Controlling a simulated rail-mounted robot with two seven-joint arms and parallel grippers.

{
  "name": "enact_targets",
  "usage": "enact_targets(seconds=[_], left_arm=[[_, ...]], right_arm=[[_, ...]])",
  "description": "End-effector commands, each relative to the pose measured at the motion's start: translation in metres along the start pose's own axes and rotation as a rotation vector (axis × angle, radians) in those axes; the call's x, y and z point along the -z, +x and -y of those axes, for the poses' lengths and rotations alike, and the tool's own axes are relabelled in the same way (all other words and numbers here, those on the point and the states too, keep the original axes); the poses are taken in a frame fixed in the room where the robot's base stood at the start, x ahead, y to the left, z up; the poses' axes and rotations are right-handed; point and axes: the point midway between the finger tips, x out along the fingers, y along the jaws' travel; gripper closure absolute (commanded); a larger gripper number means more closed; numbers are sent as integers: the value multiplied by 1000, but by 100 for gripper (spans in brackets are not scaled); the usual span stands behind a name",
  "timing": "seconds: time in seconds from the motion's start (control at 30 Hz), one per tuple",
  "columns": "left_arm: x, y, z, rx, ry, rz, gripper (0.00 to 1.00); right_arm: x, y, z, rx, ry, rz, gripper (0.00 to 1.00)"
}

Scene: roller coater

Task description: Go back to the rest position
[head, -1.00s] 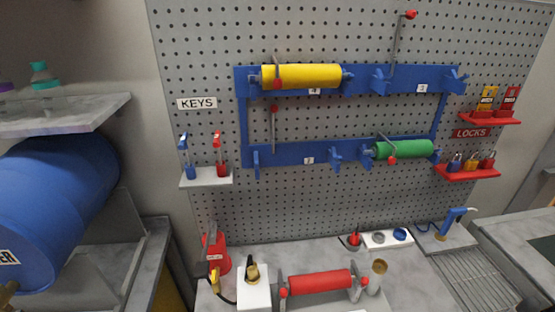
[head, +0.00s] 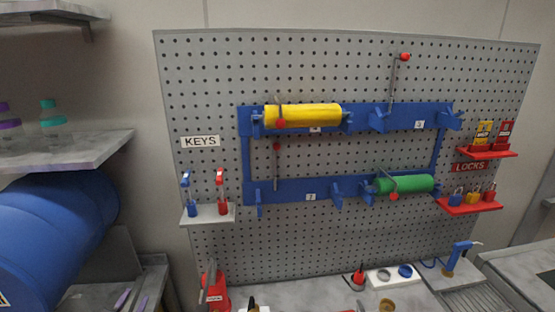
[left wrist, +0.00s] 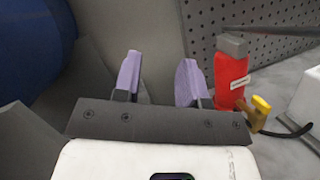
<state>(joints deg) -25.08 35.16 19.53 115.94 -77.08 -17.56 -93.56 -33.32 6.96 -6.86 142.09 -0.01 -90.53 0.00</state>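My left gripper (head: 131,301) shows at the bottom left edge of the head view, with only its purple fingertips in sight. In the left wrist view its two purple fingers (left wrist: 159,80) stand apart with nothing between them. My right gripper is not in either view. The left gripper is in front of the bench side, left of a red bottle (head: 215,290), which also shows in the left wrist view (left wrist: 231,78).
A pegboard holds a blue rack (head: 290,188) with a yellow roller (head: 305,115) and a green roller (head: 408,184). A key shelf (head: 208,215) and red lock shelves (head: 470,205) flank it. A blue drum (head: 55,230) stands at left under a shelf (head: 65,160).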

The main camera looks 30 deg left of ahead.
Motion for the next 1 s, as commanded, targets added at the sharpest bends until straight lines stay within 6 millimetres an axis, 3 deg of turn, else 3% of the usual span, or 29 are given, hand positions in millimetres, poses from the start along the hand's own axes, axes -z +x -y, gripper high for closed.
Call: enact_targets(seconds=[0.17,0.37,0.5,0.6,0.8,0.97,1.0], left_arm=[[0,-20,16,-113,-504,-74,62],[15,-53,41,-311,-1126,-230,62],[33,-99,77,-573,-1610,-432,62],[41,-137,103,-796,-1850,-578,62],[41,-208,144,-1228,-2070,-812,62],[30,-263,167,-1571,-2086,-956,62],[30,-266,174,-1604,-2106,-962,62]], right_arm=[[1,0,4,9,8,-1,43],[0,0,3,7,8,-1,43],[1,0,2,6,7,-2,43],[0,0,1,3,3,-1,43],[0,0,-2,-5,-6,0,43],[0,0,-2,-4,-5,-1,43],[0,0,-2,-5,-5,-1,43]])
